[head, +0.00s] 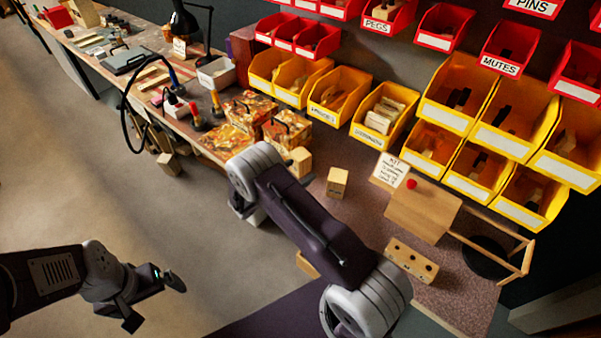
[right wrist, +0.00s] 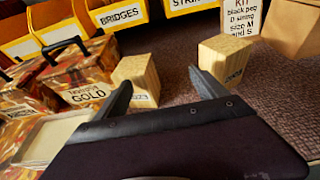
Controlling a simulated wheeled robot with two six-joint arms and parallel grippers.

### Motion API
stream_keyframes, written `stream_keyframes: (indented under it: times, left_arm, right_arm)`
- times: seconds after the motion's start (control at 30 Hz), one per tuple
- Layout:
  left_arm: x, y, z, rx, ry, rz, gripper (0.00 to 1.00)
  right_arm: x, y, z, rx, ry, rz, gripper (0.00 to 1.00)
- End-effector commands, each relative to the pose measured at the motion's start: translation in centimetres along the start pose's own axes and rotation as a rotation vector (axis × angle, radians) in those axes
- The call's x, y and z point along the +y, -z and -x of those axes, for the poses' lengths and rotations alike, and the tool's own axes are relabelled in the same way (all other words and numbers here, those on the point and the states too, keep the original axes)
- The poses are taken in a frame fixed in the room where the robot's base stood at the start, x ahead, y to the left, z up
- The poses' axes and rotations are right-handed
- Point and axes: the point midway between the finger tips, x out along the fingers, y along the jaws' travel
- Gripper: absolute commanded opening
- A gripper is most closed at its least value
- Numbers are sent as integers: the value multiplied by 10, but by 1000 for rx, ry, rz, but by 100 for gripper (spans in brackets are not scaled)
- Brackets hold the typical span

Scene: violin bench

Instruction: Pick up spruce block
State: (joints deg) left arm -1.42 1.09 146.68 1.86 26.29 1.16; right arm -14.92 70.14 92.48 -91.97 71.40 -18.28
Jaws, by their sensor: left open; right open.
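Two pale wooden blocks stand on the bench, both looking like spruce. The left block (head: 300,162) is partly behind my right arm in the head view; it also shows in the right wrist view (right wrist: 137,78). The right block (head: 337,182) stands apart from it and shows in the right wrist view (right wrist: 224,61). Their small labels are not readable enough to tell them apart. My right gripper (right wrist: 162,85) is open and empty, its fingertips pointing toward the blocks, the left finger overlapping the left block in view. My left gripper (head: 154,298) is open and empty, over the floor.
Patterned boxes with handles (head: 287,131) stand left of the blocks, one marked GOLD. A drilled wooden block (head: 411,259), a kit card (head: 391,170) and a wooden box (head: 423,210) lie to the right. Yellow bins (head: 338,95) line the back. Bench surface shows between the blocks.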

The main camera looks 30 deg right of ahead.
Motion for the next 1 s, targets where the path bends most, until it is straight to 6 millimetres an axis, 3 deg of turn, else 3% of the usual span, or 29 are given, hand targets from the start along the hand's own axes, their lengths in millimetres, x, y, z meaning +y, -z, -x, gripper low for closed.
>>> stream_keyframes:
  times: [0.1,0.33,0.6,0.67,0.9,1.0]
  left_arm:
    - [0,0,2,0,0,0,100]
    - [0,1,6,0,0,0,100]
    - [0,1,6,0,0,0,100]
    - [0,1,6,0,0,0,100]
    - [0,1,6,0,0,0,100]
    - [0,1,6,0,0,0,100]
  right_arm:
    - [1,-1,-7,1,3,-1,82]
    - [6,-2,-46,1,4,-2,82]
    - [6,-2,-52,1,0,-1,82]
    - [6,-2,-52,1,0,-1,70]
    - [6,-2,-52,1,1,-1,4]
    - [6,-2,-52,1,1,-1,0]
